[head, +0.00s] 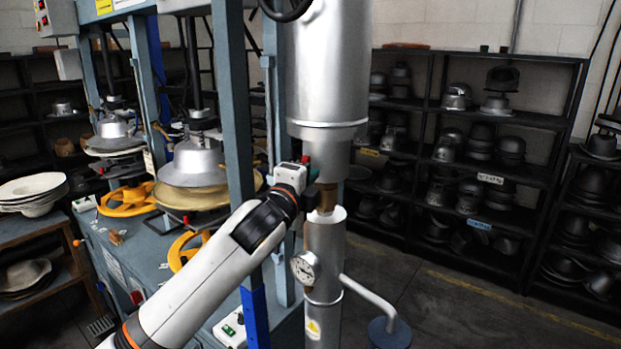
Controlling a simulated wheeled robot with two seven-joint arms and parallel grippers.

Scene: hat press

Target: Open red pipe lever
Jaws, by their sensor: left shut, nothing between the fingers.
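The upright silver pipe (323,235) stands in the middle of the head view, below a wide metal cylinder (327,75). A small red part (305,160), which looks like a bit of the red lever, shows just above my left gripper. My left gripper (318,196) is at the narrow brass-coloured joint of the pipe, close to the red part. It is shut with nothing held. The gripper and wrist hide most of the lever, so its angle and any contact cannot be told. My right gripper is not in view.
A round pressure gauge (305,267) sits on the pipe below my gripper. A bent grey tube (368,298) comes off the pipe to the right. Blue press frames (237,110) stand close on the left. Black shelves of hat moulds (470,150) stand behind. Floor at right is clear.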

